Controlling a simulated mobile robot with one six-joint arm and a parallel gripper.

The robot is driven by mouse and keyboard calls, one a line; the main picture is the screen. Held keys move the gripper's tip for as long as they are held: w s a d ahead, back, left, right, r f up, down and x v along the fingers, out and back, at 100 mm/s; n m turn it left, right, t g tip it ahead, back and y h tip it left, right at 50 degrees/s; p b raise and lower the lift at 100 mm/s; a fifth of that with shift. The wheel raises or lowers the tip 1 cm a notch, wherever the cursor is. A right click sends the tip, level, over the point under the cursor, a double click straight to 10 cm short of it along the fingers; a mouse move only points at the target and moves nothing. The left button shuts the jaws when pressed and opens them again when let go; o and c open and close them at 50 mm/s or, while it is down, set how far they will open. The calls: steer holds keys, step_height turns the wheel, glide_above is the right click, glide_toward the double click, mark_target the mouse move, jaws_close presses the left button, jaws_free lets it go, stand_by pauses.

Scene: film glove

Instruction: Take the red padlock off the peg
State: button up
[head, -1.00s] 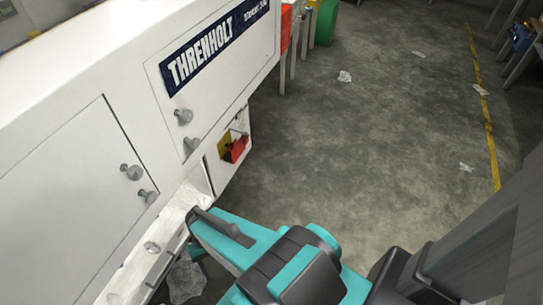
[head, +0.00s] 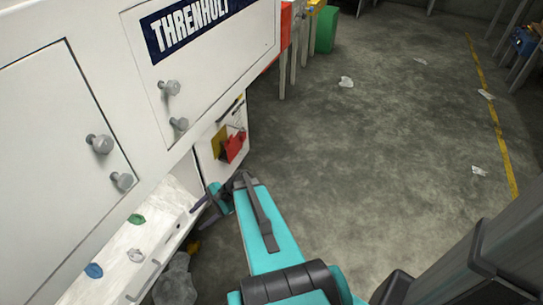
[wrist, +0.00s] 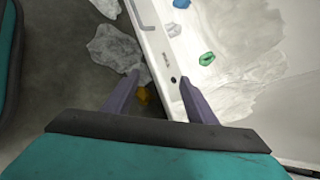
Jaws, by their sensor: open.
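A small red shape (head: 236,146), which looks like the red padlock, is at the white machine's lower right end in the head view. It sits against a yellow piece (head: 219,143) on a white panel. The peg is too small to make out. My gripper (head: 209,199) is below and left of the red shape, apart from it, by the edge of a low white tray. In the wrist view my gripper (wrist: 157,84) is open and empty, its two purple fingers spread above the tray's rim. The padlock does not show in the wrist view.
The white tray (wrist: 215,75) holds small coloured lumps, one green (wrist: 207,58). Crumpled clear plastic (head: 176,280) and a small yellow item (wrist: 143,95) lie on the floor beside it. Knobs (head: 100,143) stick out from the machine doors. The floor to the right is mostly open.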

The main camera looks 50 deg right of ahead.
steer(key=w+d+r+m+t+b, duration=0.1)
steer(key=w+d+m+t+b, duration=0.15)
steer(key=d, duration=0.35)
steer(key=w+d+m+t+b, duration=0.1)
steer(key=d+m+t+b, duration=0.15)
steer(key=d, duration=0.35)
steer(key=m+t+h+b, duration=0.7)
steer(key=m+b, duration=0.3)
steer(key=b, duration=0.1)
glide_toward(242, 134)
steer(key=s, duration=0.6)
steer(key=shift+s+d, duration=0.15)
steer(key=shift+d, duration=0.1)
steer(key=w+b, duration=0.6)
steer(key=w, duration=0.7)
steer(key=shift+w+a, duration=0.3)
steer(key=shift+w, duration=0.1)
steer(key=c, duration=1.3)
